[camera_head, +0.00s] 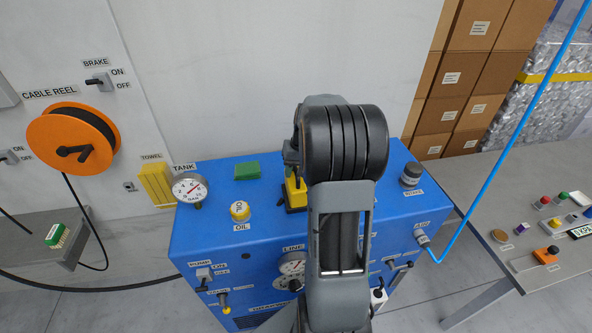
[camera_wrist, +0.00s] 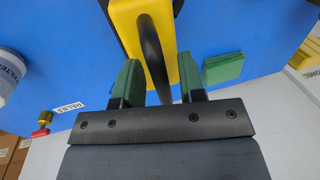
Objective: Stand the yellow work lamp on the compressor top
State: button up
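The yellow work lamp (camera_head: 295,193) is at the blue compressor top (camera_head: 222,222), partly hidden behind my arm in the head view. The wrist view shows the lamp's yellow body (camera_wrist: 126,18) and its black curved handle against the blue surface. My gripper (camera_wrist: 158,80) has its two green-padded fingers apart, one on each side of the handle. Narrow gaps show between the handle and the pads, so the gripper looks open around it. Whether the lamp's base fully touches the top is hidden.
A blue hose (camera_head: 497,150) rises at the right. A grey bench (camera_head: 490,185) with controls stands right.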

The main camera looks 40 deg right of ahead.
notch_tip(320, 180, up, 12)
jog(key=d+f+b, duration=0.1)
jog(key=d, duration=0.1)
jog(key=s+a+r+n+t+h, duration=0.1)
jog(key=s+a, duration=0.2)
jog(key=a, duration=0.4)
jog(key=s+a+r+n+h, duration=0.1)
jog(key=s+a, duration=0.1)
jog(key=a, duration=0.4)
jog(key=s+a+f+n+t, duration=0.1)
jog(key=s+a, duration=0.1)
jog(key=a, duration=0.1)
jog(key=s+a+f+n+t, duration=0.1)
jog(key=s+a+f, duration=0.1)
jog(key=s+a, duration=0.1)
jog(key=s+a+f+n, duration=0.1)
jog(key=s+a+f, duration=0.1)
jog(key=s+a, duration=0.1)
jog(key=shift+s+a+t, duration=0.15)
jog(key=shift+a+t, duration=0.15)
jog(key=shift+t, duration=0.1)
dwell(0.4)
